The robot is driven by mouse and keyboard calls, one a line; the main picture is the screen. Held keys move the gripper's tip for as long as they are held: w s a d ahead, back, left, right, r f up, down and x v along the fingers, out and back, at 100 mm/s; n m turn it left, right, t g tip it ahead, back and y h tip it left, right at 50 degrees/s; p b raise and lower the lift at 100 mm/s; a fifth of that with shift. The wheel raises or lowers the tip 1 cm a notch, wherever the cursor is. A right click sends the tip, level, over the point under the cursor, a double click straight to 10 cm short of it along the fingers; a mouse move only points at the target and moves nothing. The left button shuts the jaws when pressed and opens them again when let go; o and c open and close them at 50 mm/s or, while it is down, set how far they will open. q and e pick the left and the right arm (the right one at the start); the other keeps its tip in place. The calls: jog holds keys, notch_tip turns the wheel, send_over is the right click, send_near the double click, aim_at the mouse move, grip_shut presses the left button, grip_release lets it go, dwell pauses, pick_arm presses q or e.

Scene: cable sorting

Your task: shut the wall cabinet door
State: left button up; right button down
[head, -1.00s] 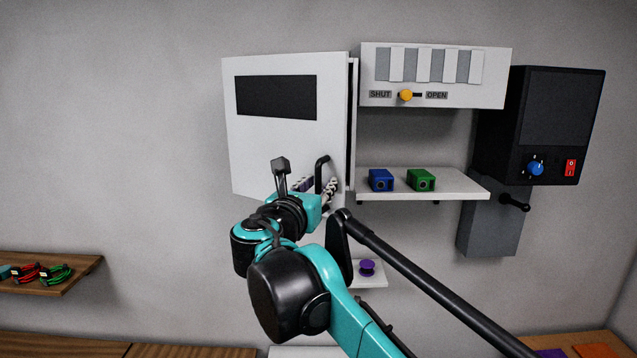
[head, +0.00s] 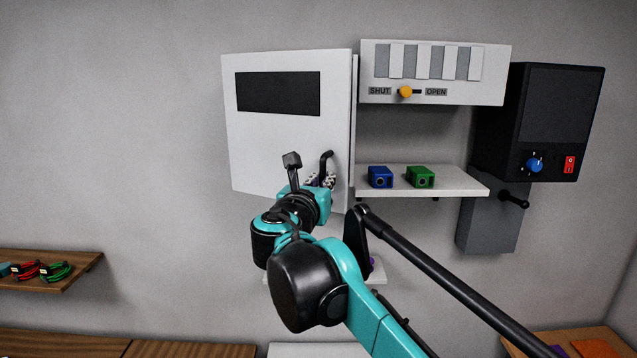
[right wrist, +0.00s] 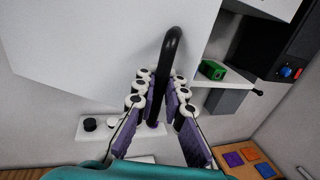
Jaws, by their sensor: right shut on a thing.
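The wall cabinet door (head: 285,140) is a white panel with a dark window, nearly flush with the cabinet body; a thin gap shows along its right edge in the head view. Its black bar handle (head: 327,163) is at the lower right of the door. My right gripper (head: 320,181) is at the handle's lower part, partly hidden by my wrist. In the right wrist view the purple-padded fingers of the gripper (right wrist: 160,95) are on both sides of the handle (right wrist: 171,50), shut on it. My left gripper is not in view.
A white shelf (head: 460,186) with a blue block (head: 380,177) and a green block (head: 420,177) is right of the door. Above it is a white panel (head: 435,60) with a yellow slider (head: 405,91). A black box (head: 560,110) hangs farther right.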

aim_at(338, 170)
jog(key=w+d+y, duration=0.1)
jog(key=w, duration=0.1)
jog(key=w+d+n+y, duration=0.1)
jog(key=w, duration=0.1)
jog(key=w+d+n+y, duration=0.1)
jog(key=w, duration=0.1)
jog(key=shift+w+d+t+y, duration=0.1)
jog(key=shift+d+t+y, duration=0.2)
jog(key=w+d+p, duration=0.1)
jog(key=w, duration=0.5)
jog(key=shift+w+d, duration=0.3)
jog(key=shift+w, duration=0.05)
jog(key=shift+r, duration=0.1)
jog(key=c, duration=1.6)
grip_release()
jog(key=shift+w, duration=0.15)
